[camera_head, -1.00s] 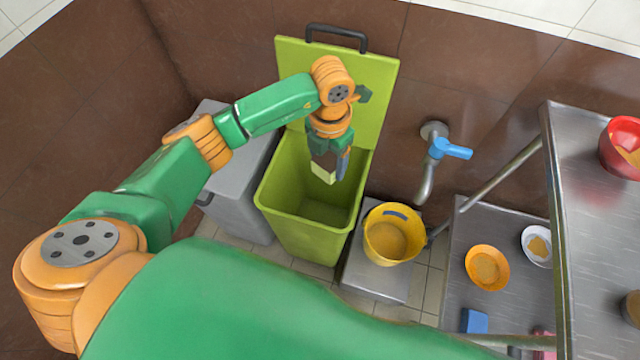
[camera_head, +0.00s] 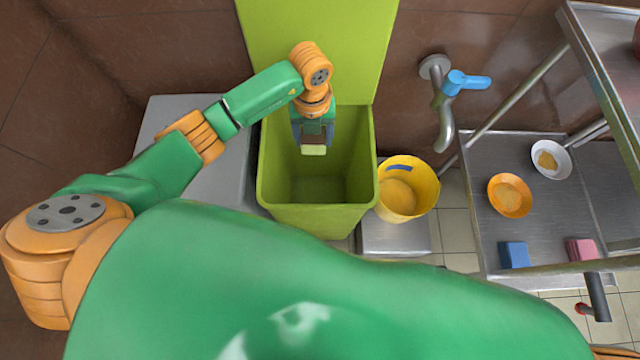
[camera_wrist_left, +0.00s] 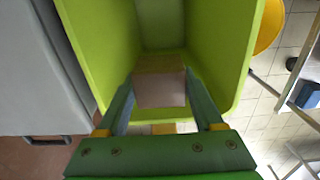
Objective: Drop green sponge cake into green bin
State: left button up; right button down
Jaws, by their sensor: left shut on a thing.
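The green sponge cake (camera_head: 313,149) is a small pale green block held at the tips of my left gripper (camera_head: 313,140). It also shows in the left wrist view (camera_wrist_left: 160,82), between the two fingers, with a brownish top and a paler face. The left gripper is shut on it and points down over the opening of the green bin (camera_head: 318,212). The bin's lid (camera_head: 315,45) stands open against the wall. The bin's inside looks empty where it shows; the wrist view (camera_wrist_left: 222,60) shows its walls around the cake. My right gripper is not in view.
A grey bin (camera_head: 205,185) stands left of the green one. A yellow bucket (camera_head: 425,190) stands close on its right, below a blue-handled tap (camera_head: 445,90). A metal shelf (camera_head: 470,175) with bowls and a blue block (camera_head: 514,254) is at the right.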

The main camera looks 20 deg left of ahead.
pick_arm(q)
jog(key=o, duration=1.1)
jog(key=shift+o, duration=1.3)
notch_tip(320, 180, up, 7)
jog(key=shift+r+p, duration=0.1)
jog(key=shift+p, duration=0.4)
